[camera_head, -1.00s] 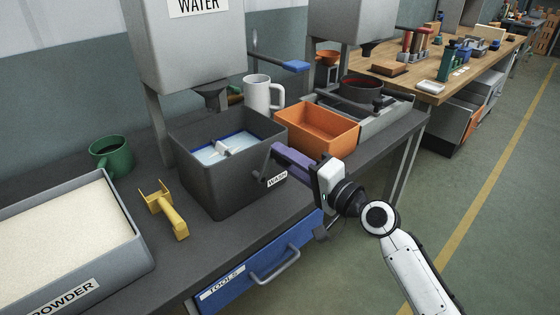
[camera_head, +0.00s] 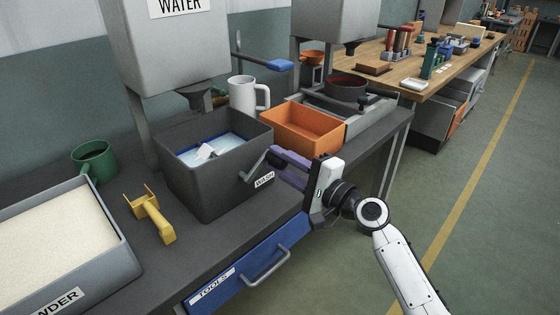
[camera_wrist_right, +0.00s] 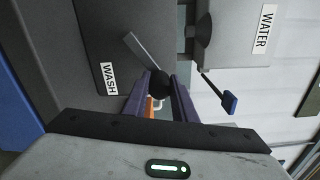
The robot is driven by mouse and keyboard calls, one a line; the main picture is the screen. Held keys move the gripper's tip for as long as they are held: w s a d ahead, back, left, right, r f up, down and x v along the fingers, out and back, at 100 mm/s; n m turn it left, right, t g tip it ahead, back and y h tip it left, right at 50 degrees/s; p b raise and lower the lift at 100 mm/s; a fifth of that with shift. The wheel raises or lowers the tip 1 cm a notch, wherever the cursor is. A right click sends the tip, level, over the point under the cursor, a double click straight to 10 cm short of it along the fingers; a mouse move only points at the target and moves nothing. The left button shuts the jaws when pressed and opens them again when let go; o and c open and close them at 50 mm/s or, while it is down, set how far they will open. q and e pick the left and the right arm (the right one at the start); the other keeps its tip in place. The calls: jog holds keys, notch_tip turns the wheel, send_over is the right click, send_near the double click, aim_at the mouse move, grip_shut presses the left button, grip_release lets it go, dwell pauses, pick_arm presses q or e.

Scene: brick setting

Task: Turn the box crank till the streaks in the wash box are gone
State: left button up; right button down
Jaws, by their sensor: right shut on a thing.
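The dark grey wash box (camera_head: 213,190) stands on the bench with a WASH label on its front right. Inside is pale blue water (camera_head: 222,143) with a white paddle (camera_head: 206,151); I cannot clearly make out streaks. The crank (camera_head: 254,164) sticks out of the box's right side, its arm slanting up to the right. My right gripper (camera_head: 276,157) is shut on the crank's knob. In the right wrist view the round black knob (camera_wrist_right: 159,84) sits between the purple fingers, with the grey crank arm (camera_wrist_right: 142,50) beyond. My left gripper is out of view.
An orange tray (camera_head: 302,128) and a white mug (camera_head: 243,93) stand behind the box. A yellow scoop (camera_head: 153,215), a green mug (camera_head: 94,160) and a powder bin (camera_head: 115,270) are to the left. A water hopper (camera_head: 165,50) hangs above. A blue tools drawer (camera_head: 235,275) is below.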

jog(key=c, duration=1.5)
grip_release()
jog(key=shift+o, duration=0.2)
jog(key=v, duration=1)
jog(key=shift+s, duration=0.2)
